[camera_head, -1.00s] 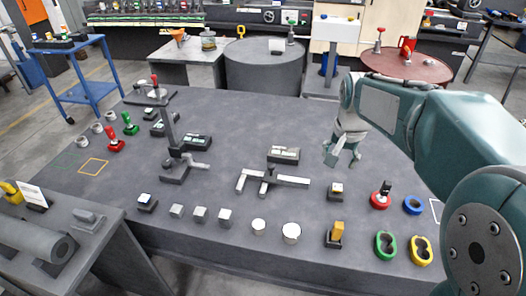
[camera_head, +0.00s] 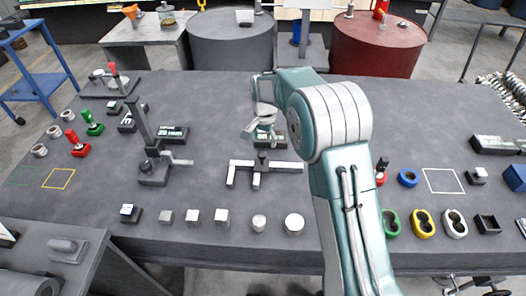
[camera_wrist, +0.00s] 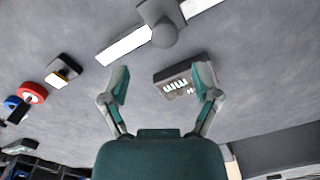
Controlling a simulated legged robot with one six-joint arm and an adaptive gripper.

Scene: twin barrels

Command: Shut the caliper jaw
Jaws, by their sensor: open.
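The caliper (camera_head: 262,166) lies flat on the grey table in the head view, a pale beam with jaws pointing towards the near edge. A gap shows between its left end jaw and the sliding jaw near its middle. In the wrist view its slider with a round knob (camera_wrist: 163,32) and part of the beam (camera_wrist: 122,47) show at the top; the rest is cut off. My gripper (camera_head: 262,134) is just behind the caliper, above the table, apart from it. In the wrist view my gripper (camera_wrist: 162,82) has its fingers spread with nothing held.
A small display box (camera_wrist: 180,80) sits behind the caliper, below my gripper. A tall height gauge (camera_head: 150,155) stands to the left. Metal cubes (camera_head: 193,216) and cylinders (camera_head: 294,224) line the near side. Coloured rings (camera_head: 423,224) lie to the right.

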